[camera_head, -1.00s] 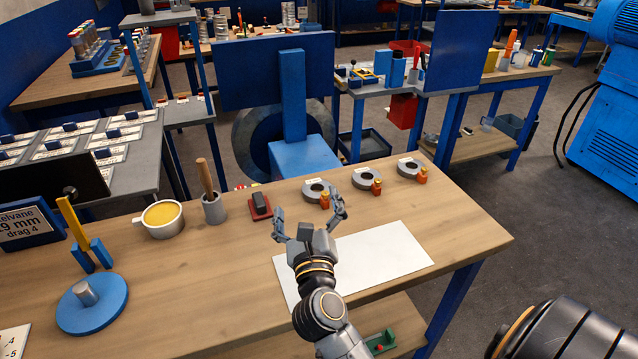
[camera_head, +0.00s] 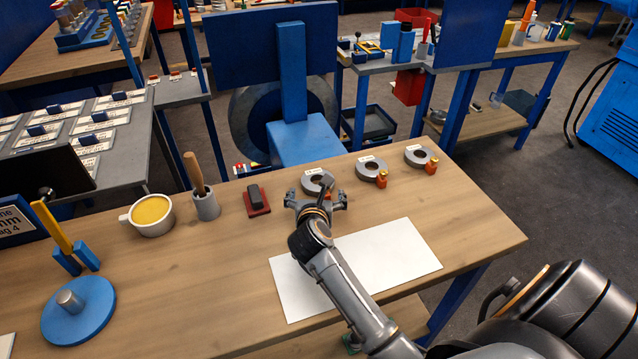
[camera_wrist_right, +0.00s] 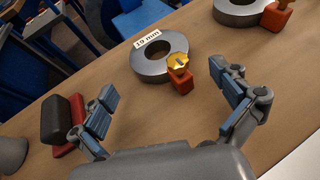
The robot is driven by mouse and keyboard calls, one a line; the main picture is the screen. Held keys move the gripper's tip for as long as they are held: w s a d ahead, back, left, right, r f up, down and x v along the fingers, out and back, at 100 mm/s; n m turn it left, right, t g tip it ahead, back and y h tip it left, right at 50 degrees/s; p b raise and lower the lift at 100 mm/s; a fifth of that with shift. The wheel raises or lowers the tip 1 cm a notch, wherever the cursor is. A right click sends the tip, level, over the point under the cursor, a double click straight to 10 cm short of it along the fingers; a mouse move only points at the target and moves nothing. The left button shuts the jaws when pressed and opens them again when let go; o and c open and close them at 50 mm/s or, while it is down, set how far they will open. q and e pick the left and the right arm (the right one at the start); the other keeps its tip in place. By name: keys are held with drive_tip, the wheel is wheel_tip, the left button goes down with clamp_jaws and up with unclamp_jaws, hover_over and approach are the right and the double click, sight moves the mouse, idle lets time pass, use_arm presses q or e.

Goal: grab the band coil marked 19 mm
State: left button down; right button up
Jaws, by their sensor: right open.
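Three grey band coils stand in a row near the far edge of the wooden table. The leftmost coil (camera_head: 316,181) lies just beyond my right gripper (camera_head: 317,200). In the right wrist view this coil (camera_wrist_right: 150,66) carries a white label reading 19 mm, with an orange and yellow piece (camera_wrist_right: 180,76) at its near right side. The right gripper (camera_wrist_right: 168,100) is open, its fingers spread wide short of the coil, and nothing is between them. The middle coil (camera_head: 370,167) and the right coil (camera_head: 419,155) have labels too small to read. My left gripper does not show.
A red-based dark block (camera_head: 256,200) sits just left of the right gripper. A grey pot with a wooden handle (camera_head: 206,204) and a yellow-filled cup (camera_head: 151,214) stand farther left. A white sheet (camera_head: 385,258) lies in front. A blue stand (camera_head: 300,138) rises behind the coils.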

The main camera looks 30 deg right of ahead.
sight(318, 178)
drive_tip(key=shift+w+d+p, duration=0.35)
drive_tip(key=shift+w+d, duration=0.2)
drive_tip(key=shift+w, duration=0.2)
drive_tip(key=x, duration=0.2)
drive_tip(key=shift+w+d+f, duration=0.1)
drive_tip(key=shift+w+f, duration=0.15)
drive_tip(key=shift+w+d+f, duration=0.15)
drive_tip(key=shift+w+d, duration=0.05)
drive_tip(key=c, duration=0.4)
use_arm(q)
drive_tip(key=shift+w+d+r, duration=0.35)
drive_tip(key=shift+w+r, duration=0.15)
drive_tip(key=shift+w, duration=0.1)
use_arm(e)
drive_tip(key=c, duration=1)
